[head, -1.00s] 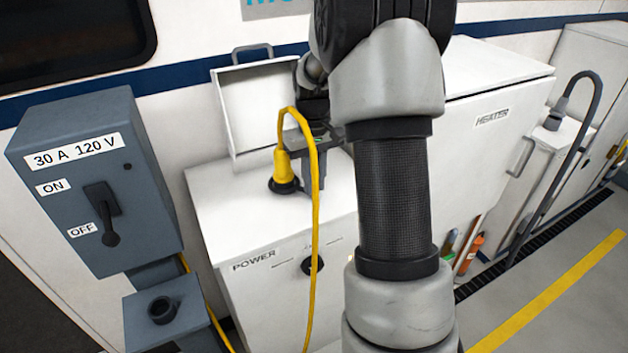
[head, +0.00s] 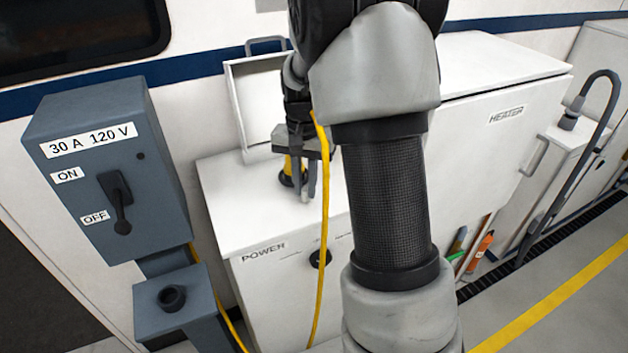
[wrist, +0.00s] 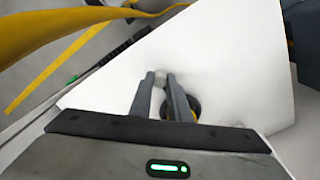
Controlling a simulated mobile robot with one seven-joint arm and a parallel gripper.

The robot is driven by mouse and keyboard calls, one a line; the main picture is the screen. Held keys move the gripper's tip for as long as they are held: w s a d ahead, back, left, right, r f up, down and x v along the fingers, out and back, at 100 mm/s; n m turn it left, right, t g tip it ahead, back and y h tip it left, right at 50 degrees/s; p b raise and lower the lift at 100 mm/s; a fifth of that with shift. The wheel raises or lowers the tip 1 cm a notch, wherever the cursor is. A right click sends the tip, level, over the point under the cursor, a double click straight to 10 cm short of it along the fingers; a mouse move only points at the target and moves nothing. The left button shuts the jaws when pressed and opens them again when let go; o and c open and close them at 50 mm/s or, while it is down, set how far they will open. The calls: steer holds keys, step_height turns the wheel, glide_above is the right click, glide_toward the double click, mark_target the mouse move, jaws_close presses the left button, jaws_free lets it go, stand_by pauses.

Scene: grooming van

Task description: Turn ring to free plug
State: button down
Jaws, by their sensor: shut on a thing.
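The yellow plug (head: 288,166) stands upright on top of the white POWER box (head: 226,209), with the black ring (head: 286,181) round its foot. My gripper (head: 305,193) points down beside the plug, its fingers reaching ring height and partly hiding both. In the wrist view my gripper (wrist: 160,80) has its fingertips close together around a small light-grey piece, apparently part of the ring. The dark ring (wrist: 196,103) shows beside the right finger, with a little yellow inside it. The exact contact is partly hidden.
The yellow cable (head: 323,230) hangs down the box front, close to my gripper. A raised lid (head: 250,100) stands behind the plug. The grey switch box (head: 150,180) is at left, its lever towards OFF. The HEATER cabinet (head: 510,85) is at right.

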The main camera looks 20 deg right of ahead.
steer(key=a+m, duration=0.1)
steer(key=m, duration=0.1)
steer(key=w+a+m+p, duration=0.1)
steer(key=a+m, duration=0.1)
steer(key=shift+a+r, duration=0.15)
steer(key=shift+a, duration=0.05)
steer(key=shift+w+a+m+p, duration=0.4)
steer(key=shift+a+m, duration=0.15)
steer(key=shift+m, duration=0.4)
steer(key=shift+w+a+m+p, duration=0.35)
steer(key=shift+a+m, duration=0.15)
steer(key=shift+m, duration=0.45)
steer(key=c, duration=1.6)
jaws_free()
steer(key=shift+c, duration=0.2)
step_height(320, 180, up, 17)
steer(key=shift+r, duration=0.15)
